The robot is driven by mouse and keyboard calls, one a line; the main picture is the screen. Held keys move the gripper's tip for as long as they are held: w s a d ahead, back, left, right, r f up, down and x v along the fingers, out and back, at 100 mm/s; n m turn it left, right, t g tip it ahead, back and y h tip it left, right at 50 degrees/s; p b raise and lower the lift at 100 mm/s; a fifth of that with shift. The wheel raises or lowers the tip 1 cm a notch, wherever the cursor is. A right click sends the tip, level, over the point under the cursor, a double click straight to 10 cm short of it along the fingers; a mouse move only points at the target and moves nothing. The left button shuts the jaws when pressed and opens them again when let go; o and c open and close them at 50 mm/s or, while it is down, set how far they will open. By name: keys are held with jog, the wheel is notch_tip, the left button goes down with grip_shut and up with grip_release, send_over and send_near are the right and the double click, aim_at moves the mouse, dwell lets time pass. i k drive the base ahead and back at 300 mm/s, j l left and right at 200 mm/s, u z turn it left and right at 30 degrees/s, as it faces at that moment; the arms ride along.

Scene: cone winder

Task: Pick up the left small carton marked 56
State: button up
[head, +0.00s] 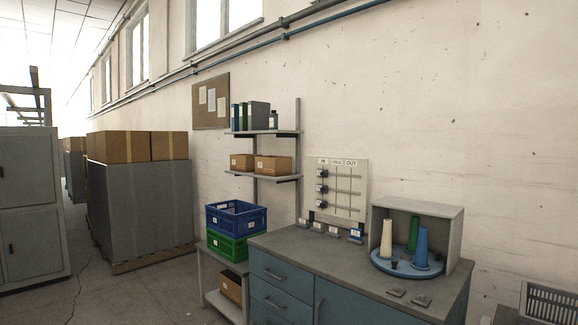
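Two small brown cartons sit side by side on the lower wall shelf (262,177) in the head view. The left small carton (242,162) has a pale label on its front, too small to read. The right carton (273,166) is beside it and looks a little larger, also with a pale label. Both stand upright on the shelf. My gripper does not show in this view.
An upper shelf (262,132) with binders is above the cartons. Blue (236,218) and green (228,246) crates stack on a low stand below. A workbench (300,248) with a cone turntable (408,264) is at right. Floor (135,300) at left is open.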

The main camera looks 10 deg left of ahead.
aim_at(244, 164)
jog(key=u, duration=0.7)
jog(key=i+j+z, duration=0.3)
jog(key=i, duration=0.65)
jog(key=i+j+z, duration=0.35)
jog(key=i+j, duration=0.25)
jog(key=i, duration=0.35)
jog(key=i+j+z, duration=0.3)
jog(key=i+j, duration=0.5)
jog(key=i+j+u, duration=0.2)
jog(key=i+j, duration=0.4)
jog(key=i+j+u, duration=0.2)
jog(key=i+j, duration=0.4)
jog(key=i, duration=0.1)
